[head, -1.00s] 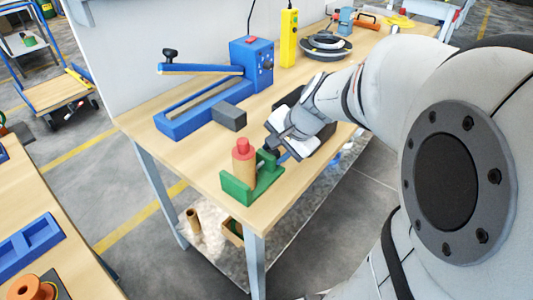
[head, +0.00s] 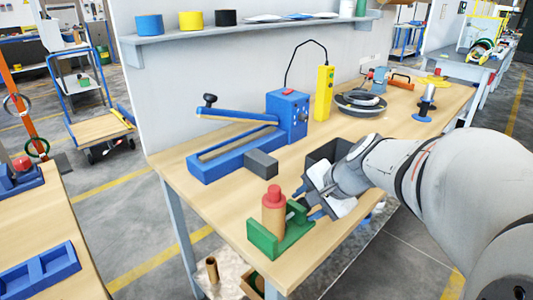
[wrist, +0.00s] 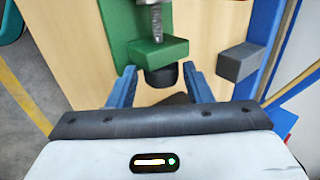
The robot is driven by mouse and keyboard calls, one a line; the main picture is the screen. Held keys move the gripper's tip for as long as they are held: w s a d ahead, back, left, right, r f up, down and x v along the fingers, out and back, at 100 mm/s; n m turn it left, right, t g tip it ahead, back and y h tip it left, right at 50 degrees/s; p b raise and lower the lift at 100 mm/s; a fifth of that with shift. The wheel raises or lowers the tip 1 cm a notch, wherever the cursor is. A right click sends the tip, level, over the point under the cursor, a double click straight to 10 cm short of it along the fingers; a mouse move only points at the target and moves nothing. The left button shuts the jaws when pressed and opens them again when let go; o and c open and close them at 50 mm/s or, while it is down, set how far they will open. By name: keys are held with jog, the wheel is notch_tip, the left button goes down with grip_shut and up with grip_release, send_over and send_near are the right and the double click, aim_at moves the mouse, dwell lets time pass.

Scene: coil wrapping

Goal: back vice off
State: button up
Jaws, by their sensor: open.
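The green vice (head: 280,238) stands at the near corner of the wooden bench. A tan cylinder (head: 273,218) with a red top (head: 273,193) stands upright in it. In the wrist view the vice's threaded screw (wrist: 157,20) runs into a green block (wrist: 158,52), with a dark round knob (wrist: 162,77) on the near side. My gripper (wrist: 158,70) is open, its blue fingers on either side of the knob. I cannot tell whether they touch it. In the head view my gripper (head: 307,205) is just right of the vice, its tips partly hidden.
A grey block (head: 261,163) lies beside the blue lever tool (head: 238,155) behind the vice. It also shows right of my fingers in the wrist view (wrist: 241,62). A dark bin (head: 327,150) stands behind my gripper. A yellow control box (head: 324,93) stands farther back.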

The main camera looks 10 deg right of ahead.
jog(key=shift+r+p, duration=0.45)
jog(key=shift+p, duration=0.8)
jog(key=shift+w+a+g+h+p, duration=0.1)
jog(key=shift+g+h+p, duration=0.25)
jog(key=shift+p, duration=0.5)
jog(key=g+h+p, duration=0.1)
jog(key=g+p, duration=0.1)
jog(key=p, duration=0.5)
jog(key=shift+w+a+r, duration=0.1)
jog(key=shift+w+r, duration=0.05)
jog(key=shift+p, duration=0.35)
jog(key=shift+f+h, duration=0.25)
jog(key=shift+f, duration=0.15)
jog(key=shift+r, duration=0.1)
